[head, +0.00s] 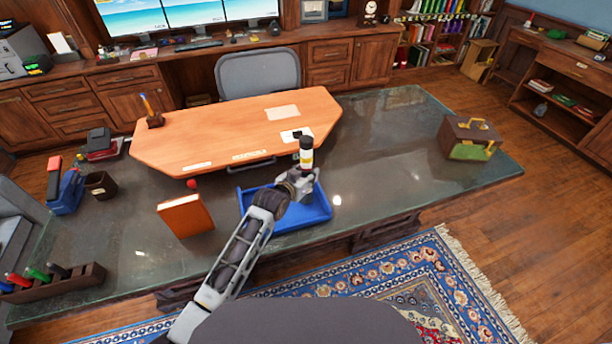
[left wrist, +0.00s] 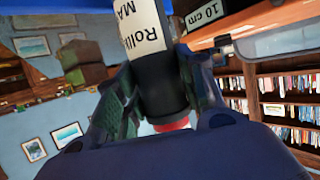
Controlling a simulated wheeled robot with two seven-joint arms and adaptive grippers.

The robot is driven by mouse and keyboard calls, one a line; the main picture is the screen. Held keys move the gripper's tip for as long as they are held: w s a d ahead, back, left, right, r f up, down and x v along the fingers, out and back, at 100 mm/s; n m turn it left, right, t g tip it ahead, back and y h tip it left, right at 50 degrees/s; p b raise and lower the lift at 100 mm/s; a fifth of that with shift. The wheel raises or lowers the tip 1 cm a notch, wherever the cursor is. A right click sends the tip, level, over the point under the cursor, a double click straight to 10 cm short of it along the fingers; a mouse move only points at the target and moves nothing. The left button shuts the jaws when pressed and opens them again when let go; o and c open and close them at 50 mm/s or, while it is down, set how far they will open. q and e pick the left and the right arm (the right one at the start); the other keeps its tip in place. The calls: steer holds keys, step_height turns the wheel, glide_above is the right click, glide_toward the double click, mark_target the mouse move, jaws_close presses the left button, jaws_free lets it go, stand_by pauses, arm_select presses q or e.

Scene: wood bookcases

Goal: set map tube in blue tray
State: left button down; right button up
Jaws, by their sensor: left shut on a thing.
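The blue tray (head: 290,219) lies on the dark desk top, partly hidden behind my left gripper and arm. I cannot tell how far the tube is above the tray floor. My right gripper is not in view.
An orange-brown wooden board (head: 215,130) lies just behind the tray. An orange book (head: 186,215) stands left of the tray, near a small red ball (head: 191,184). A wooden box with yellow handles (head: 468,138) sits at the right. The desk (head: 400,180) between tray and box is clear.

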arm_select(q)
steer(key=shift+f, duration=0.4)
steer(key=c, duration=0.9)
jaws_free()
steer(key=shift+s, duration=0.1)
steer(key=shift+v, duration=5.95)
